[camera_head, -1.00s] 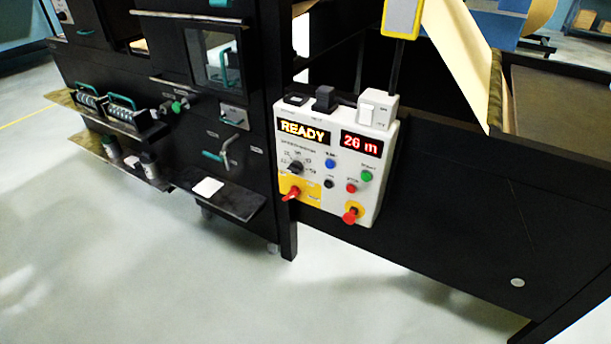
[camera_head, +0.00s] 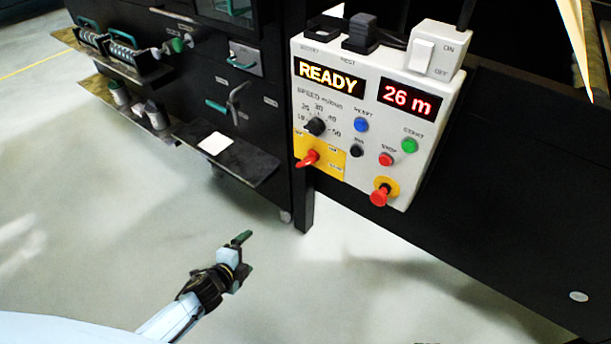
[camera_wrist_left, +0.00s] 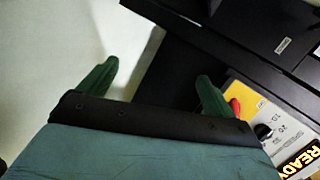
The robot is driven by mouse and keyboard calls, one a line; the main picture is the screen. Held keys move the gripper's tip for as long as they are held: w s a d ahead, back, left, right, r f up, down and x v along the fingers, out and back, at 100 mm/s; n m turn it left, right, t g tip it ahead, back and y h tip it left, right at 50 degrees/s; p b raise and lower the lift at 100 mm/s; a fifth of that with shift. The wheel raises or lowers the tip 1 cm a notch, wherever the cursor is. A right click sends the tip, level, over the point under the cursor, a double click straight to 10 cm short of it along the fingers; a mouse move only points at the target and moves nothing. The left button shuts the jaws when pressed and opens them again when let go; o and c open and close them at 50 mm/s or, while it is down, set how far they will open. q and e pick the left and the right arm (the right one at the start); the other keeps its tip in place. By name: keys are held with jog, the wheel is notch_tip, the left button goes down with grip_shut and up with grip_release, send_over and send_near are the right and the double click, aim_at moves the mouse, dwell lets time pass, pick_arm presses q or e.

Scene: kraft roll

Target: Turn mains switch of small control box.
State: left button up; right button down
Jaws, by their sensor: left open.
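The small control box (camera_head: 375,120) is light grey and hangs on the front of the black machine, right of centre in the head view. Its mains switch, a red rotary handle (camera_head: 308,159), sits on a yellow plate at the box's lower left. My left gripper (camera_head: 242,246) is in the lower middle of the head view, below and left of the box, apart from it. In the left wrist view the green fingers (camera_wrist_left: 155,85) are spread with nothing between them. The red handle (camera_wrist_left: 235,107) shows there just right of the right finger. My right gripper is not in view.
The box also carries a black speed knob (camera_head: 315,126), several buttons, a red emergency stop (camera_head: 380,195) and a white ON/OFF rocker (camera_head: 422,54). A black shelf (camera_head: 245,163) with a white pad juts out left of the box. The floor below is clear.

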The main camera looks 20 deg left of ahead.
pick_arm(q)
jog(key=w+d+r+m+t+h+b, duration=0.3)
jog(key=w+r+m+t+b, duration=0.15)
jog(key=w+r+m, duration=0.4)
jog(key=m+h+b, duration=0.2)
jog(key=m+b, duration=0.1)
jog(key=m, duration=0.2)
send_near(302, 164)
jog(key=shift+t, duration=0.45)
jog(key=x, duration=0.1)
jog(key=b+x, duration=0.1)
jog(key=x, duration=0.2)
jog(key=shift+w+d+f+b, duration=0.25)
jog(key=shift+w+d+b, duration=0.05)
jog(key=b+x, duration=0.1)
jog(key=x, duration=0.4)
jog(key=shift+w, duration=0.2)
jog(key=shift+w+d+b, duration=0.25)
jog(key=shift+w+b, duration=0.1)
jog(key=shift+w, duration=0.1)
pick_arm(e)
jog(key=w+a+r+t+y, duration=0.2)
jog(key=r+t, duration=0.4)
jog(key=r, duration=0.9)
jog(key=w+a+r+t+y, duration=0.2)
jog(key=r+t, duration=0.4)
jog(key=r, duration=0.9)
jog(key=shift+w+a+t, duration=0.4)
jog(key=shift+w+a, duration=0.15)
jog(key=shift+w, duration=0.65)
